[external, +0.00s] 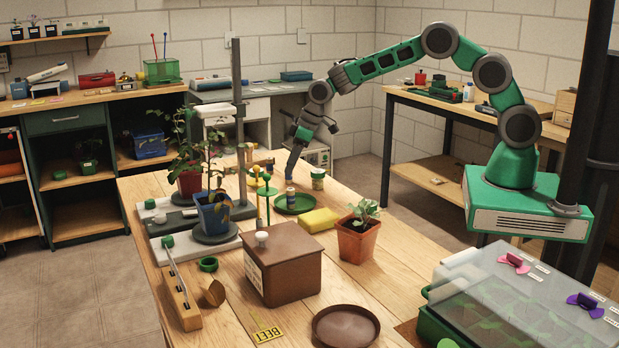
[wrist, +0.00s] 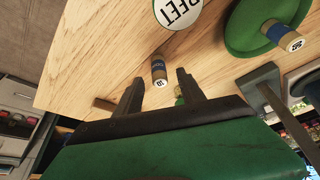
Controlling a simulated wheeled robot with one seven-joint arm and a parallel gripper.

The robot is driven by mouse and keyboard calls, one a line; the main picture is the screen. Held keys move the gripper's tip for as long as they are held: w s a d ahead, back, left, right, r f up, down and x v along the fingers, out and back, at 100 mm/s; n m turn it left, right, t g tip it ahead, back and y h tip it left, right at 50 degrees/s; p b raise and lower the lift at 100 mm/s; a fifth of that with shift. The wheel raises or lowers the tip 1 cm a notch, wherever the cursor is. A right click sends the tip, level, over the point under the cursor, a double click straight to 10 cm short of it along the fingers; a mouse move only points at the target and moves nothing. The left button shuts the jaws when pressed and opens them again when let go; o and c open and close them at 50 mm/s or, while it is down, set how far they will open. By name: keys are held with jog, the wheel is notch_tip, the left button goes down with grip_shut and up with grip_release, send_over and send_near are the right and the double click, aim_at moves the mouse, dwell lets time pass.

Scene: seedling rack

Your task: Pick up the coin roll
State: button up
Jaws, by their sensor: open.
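In the wrist view a small brown roll with a blue band and a numbered end (wrist: 159,72) is on the wooden table, just beyond the fingertips and roughly between them. My gripper (wrist: 160,88) is open and empty, its two dark fingers apart. In the external view my gripper (external: 291,172) points down at the table's far end; I cannot make out the near roll there. A second similar banded roll (wrist: 281,34) is at the green saucer (wrist: 240,38); it also shows in the external view (external: 290,197).
A yellow sponge (external: 319,220), potted seedling (external: 356,240), brown box (external: 283,270) and clamp stand (external: 240,130) share the table.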

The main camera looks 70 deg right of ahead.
jog(key=shift+x, duration=1.1)
jog(key=shift+c, duration=0.6)
grip_shut()
